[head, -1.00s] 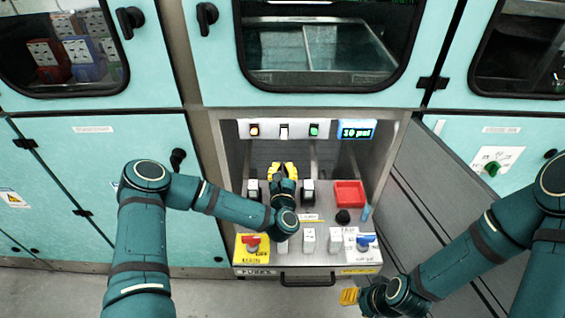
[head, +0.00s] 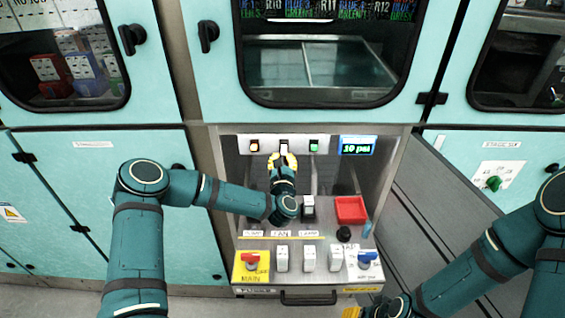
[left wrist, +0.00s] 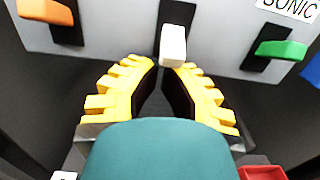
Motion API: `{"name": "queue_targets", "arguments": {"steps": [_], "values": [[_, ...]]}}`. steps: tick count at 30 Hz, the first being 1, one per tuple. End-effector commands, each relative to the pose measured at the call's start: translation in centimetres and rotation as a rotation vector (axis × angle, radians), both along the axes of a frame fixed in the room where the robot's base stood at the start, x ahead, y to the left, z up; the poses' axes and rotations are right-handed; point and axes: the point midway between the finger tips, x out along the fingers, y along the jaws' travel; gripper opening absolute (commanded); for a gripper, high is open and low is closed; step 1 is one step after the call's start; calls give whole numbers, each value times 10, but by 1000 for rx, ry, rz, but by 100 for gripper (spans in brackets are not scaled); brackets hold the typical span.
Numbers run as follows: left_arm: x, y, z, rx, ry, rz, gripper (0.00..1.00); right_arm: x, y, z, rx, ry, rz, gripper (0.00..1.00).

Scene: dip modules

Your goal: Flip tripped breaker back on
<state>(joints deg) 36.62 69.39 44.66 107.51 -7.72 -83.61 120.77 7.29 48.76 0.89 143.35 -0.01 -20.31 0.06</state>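The upper panel (head: 326,143) has three switches: orange (head: 254,146), white (head: 284,145) and green (head: 314,146). My left gripper (head: 283,160) is in front of this panel, just below the white switch. In the left wrist view its yellow fingertips (left wrist: 160,66) nearly meet, with a narrow gap and nothing held. The white lever (left wrist: 173,43) is right at the tips; contact cannot be told. Beside it are the orange (left wrist: 45,11) and green (left wrist: 281,49) levers. My right gripper (head: 351,312) shows only as a yellow bit at the bottom edge.
A display (head: 358,146) reads 10 psi. Side walls bound the recess.

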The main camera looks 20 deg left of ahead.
Motion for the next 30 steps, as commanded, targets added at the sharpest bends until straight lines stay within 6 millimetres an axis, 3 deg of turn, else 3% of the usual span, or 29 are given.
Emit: {"name": "queue_targets", "arguments": {"steps": [10, 30], "values": [[0, 0, 1, -2, 6, 0, 0, 0, 0, 2, 0, 1, 0, 47], [-4, -1, 4, -34, 118, 0, 0, -4, 1, 23, 2, 11, 2, 47]]}}
